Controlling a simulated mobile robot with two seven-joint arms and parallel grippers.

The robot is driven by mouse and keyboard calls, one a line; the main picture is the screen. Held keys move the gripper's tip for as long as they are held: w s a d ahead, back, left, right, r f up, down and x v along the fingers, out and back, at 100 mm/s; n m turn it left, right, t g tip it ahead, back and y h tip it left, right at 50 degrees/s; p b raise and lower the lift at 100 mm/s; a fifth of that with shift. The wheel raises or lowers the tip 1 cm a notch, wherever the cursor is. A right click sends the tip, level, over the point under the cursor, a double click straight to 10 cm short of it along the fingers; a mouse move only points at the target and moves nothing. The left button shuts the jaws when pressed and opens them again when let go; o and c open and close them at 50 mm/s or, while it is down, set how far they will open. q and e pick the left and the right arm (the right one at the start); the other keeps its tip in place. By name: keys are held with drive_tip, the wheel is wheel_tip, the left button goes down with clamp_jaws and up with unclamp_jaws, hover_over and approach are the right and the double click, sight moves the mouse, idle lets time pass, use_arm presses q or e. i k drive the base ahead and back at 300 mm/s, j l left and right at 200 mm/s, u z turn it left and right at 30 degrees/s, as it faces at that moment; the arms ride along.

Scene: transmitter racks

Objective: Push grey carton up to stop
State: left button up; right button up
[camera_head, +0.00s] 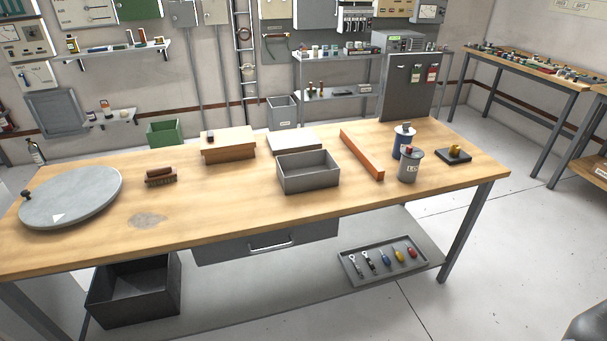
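The grey carton (308,183) is an open-topped, box-shaped container standing upright near the middle of the wooden workbench. It looks empty. A long orange-brown wooden bar (361,155), which looks like the stop, lies on the bench to the carton's right, running from back left to front right. A strip of bare bench shows between carton and bar, so they are apart. Neither of my grippers is in view.
Behind the carton lies a pale flat-topped box (294,140); a wooden box (228,146) is at back left. A brush (160,175) and grey disc (70,198) lie left. Blue (402,142) and grey (410,167) canisters stand right of the bar. Front bench is clear.

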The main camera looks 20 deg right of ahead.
sight(314, 169)
drive_tip(key=l+u, duration=0.15)
drive_tip(key=u, duration=0.2)
drive_tip(key=i+l+u, duration=0.1)
drive_tip(key=u, duration=0.25)
drive_tip(key=l+u, duration=0.2)
drive_tip(key=u, duration=0.15)
drive_tip(key=l+u, duration=0.5)
drive_tip(key=l, duration=0.35)
drive_tip(key=k+l, duration=0.1)
drive_tip(key=l, duration=0.75)
drive_tip(key=k+l+u, duration=0.1)
drive_tip(key=l, duration=0.3)
drive_tip(key=k+l, duration=0.15)
drive_tip(key=l, duration=0.3)
